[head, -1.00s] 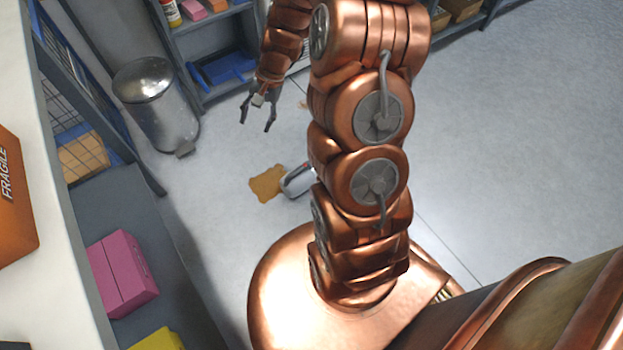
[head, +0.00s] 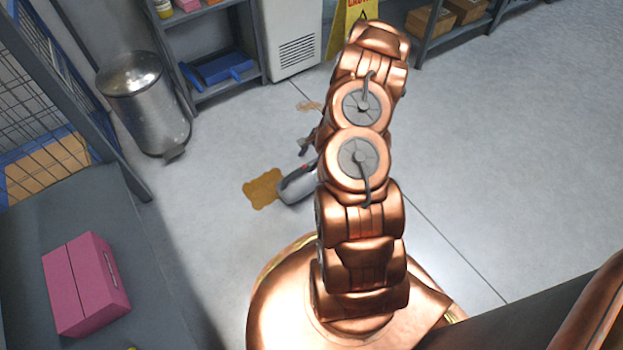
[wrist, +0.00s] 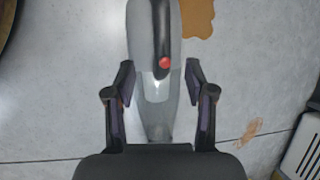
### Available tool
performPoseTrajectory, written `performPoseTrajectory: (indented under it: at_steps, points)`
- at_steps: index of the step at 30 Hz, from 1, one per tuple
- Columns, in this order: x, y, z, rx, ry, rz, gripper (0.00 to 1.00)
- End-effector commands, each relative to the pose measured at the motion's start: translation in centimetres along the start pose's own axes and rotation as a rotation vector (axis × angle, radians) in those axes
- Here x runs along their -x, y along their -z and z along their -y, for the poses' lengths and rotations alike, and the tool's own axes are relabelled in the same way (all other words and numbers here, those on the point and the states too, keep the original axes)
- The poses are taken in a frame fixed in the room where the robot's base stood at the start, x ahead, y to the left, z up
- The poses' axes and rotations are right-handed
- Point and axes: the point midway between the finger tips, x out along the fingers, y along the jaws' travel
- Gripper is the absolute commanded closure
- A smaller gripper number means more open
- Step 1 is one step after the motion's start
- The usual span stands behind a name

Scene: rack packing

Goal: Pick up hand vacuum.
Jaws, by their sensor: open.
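The hand vacuum (head: 297,186) lies on the floor, partly hidden behind my arm in the head view. It is grey with a dark handle and a red button. In the wrist view the hand vacuum (wrist: 152,45) runs lengthwise up the middle, its clear nose toward my gripper. My gripper (wrist: 160,80) is open, with one dark finger on each side of the vacuum's front part. I see no clear contact between fingers and vacuum. In the head view my gripper (head: 308,142) is mostly hidden behind my arm, just beyond the vacuum.
A brown spill (head: 263,189) lies left of the vacuum, and a smaller stain (head: 308,106) farther back. A metal trash bin (head: 146,105) stands at left. A shelf with a blue dustpan (head: 216,68), a white appliance (head: 294,40) and a yellow sign (head: 350,25) are behind. The floor at right is clear.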

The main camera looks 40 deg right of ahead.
Motion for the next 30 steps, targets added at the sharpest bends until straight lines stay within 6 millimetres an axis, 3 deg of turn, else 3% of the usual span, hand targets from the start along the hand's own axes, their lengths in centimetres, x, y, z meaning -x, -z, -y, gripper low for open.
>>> performPoseTrajectory:
  at_steps: [4, 11, 21, 30]
  points:
    - [-1.7, 0.0, 0.0, 0.000, -0.001, 0.001, 0.45]
    - [-2.9, -0.1, 0.1, 0.002, 0.000, -0.001, 0.45]
    - [-7.0, -0.3, 0.3, 0.003, 0.001, -0.002, 0.45]
    - [-7.2, -0.5, 0.4, 0.002, 0.001, -0.002, 0.46]
